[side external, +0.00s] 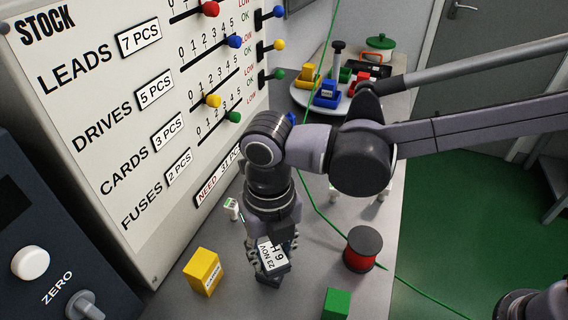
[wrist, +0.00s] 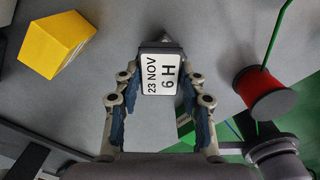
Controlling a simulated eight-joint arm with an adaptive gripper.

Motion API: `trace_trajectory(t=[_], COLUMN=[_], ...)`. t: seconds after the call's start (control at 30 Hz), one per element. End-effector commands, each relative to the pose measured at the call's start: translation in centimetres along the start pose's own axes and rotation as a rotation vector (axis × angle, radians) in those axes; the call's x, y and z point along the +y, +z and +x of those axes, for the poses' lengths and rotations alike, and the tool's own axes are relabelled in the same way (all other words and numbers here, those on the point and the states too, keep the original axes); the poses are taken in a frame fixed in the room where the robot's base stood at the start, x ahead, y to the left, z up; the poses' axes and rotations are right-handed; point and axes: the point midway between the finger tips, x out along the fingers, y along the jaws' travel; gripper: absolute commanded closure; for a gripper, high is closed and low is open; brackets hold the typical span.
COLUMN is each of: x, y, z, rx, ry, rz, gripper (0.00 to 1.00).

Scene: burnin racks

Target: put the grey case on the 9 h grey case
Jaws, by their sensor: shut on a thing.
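A dark grey case (wrist: 161,48) with a white label is between the fingers of my gripper (wrist: 160,100) in the wrist view. The label reads "23 NOV" and an hour mark that looks like "6 H", though I cannot be sure of the digit. In the side external view my gripper (side external: 268,250) points down, shut on this grey case (side external: 272,278), low over the bench. I cannot tell whether its underside touches anything. No second grey case can be made out; the arm and the held case hide part of the bench.
A yellow case (side external: 203,271) stands left of my gripper. A red spool (side external: 362,249) with dark flanges and a green case (side external: 337,303) are to the right. The stock board (side external: 130,110) rises at the left. A round tray (side external: 302,97) with coloured cases is at the back. A green cable runs along the bench.

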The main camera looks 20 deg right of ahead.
Motion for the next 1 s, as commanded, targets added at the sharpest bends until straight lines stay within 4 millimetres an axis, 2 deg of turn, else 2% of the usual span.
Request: trace_trajectory(t=[0.07,0.1,0.17,0.47,0.6,0.77,1.0], x=[0.0,0.0,0.0,0.0,0.0,0.0,0.0], y=[0.0,0.0,0.0,0.0,0.0,0.0,0.0], z=[0.2,0.2,0.2,0.2,-0.4,-2.6,-7.0], rx=[0.0,0.0,0.0,0.0,0.0,0.0,0.0], ry=[0.0,0.0,0.0,0.0,0.0,0.0,0.0], rz=[0.0,0.0,0.0,0.0,0.0,0.0,0.0], gripper=[0.92,0.54,0.37,0.37,0.37,0.37,0.37])
